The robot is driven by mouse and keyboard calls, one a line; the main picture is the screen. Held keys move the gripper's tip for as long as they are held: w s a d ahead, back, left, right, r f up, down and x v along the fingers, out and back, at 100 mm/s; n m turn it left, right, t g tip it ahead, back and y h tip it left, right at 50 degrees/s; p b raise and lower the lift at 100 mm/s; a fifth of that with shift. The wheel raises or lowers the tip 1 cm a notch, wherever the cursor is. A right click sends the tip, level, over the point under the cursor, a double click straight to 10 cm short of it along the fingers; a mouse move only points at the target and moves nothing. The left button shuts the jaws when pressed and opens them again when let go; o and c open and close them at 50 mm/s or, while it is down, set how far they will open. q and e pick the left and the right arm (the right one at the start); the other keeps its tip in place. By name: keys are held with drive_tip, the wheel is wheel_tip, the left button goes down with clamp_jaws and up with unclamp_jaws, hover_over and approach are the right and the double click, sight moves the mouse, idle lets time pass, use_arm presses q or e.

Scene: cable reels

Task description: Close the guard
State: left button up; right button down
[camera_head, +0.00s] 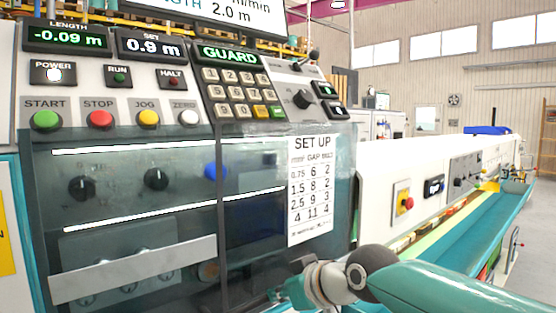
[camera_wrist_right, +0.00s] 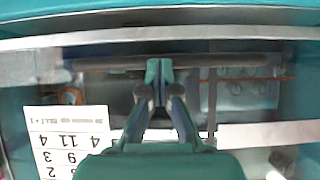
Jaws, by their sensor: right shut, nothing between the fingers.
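The guard (camera_head: 110,205) is a clear, tinted panel across the front of the machine, with dials and a dark recess behind it. A pale metal strip (camera_head: 135,270) crosses its lower part. My right gripper (camera_head: 283,294) is low in front of the guard, near its lower right part. In the right wrist view my right gripper (camera_wrist_right: 159,72) is shut and empty, its tips at a dark horizontal bar (camera_wrist_right: 220,61). I cannot tell whether they touch it. My left gripper is not in view.
The control panel above has a green "GUARD" display (camera_head: 230,54), a keypad (camera_head: 240,92) and coloured buttons such as the red stop button (camera_head: 99,118). A "SET UP" sheet (camera_head: 312,190) is at the guard's right side. A long white machine bed (camera_head: 400,175) with a teal trough runs off right.

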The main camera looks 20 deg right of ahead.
use_arm(q)
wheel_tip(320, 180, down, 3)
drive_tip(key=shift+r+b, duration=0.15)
drive_tip(key=shift+b, duration=0.6)
use_arm(e)
wheel_tip(320, 180, down, 3)
drive_tip(key=shift+w+a+f, duration=0.1)
drive_tip(key=shift+f, duration=0.1)
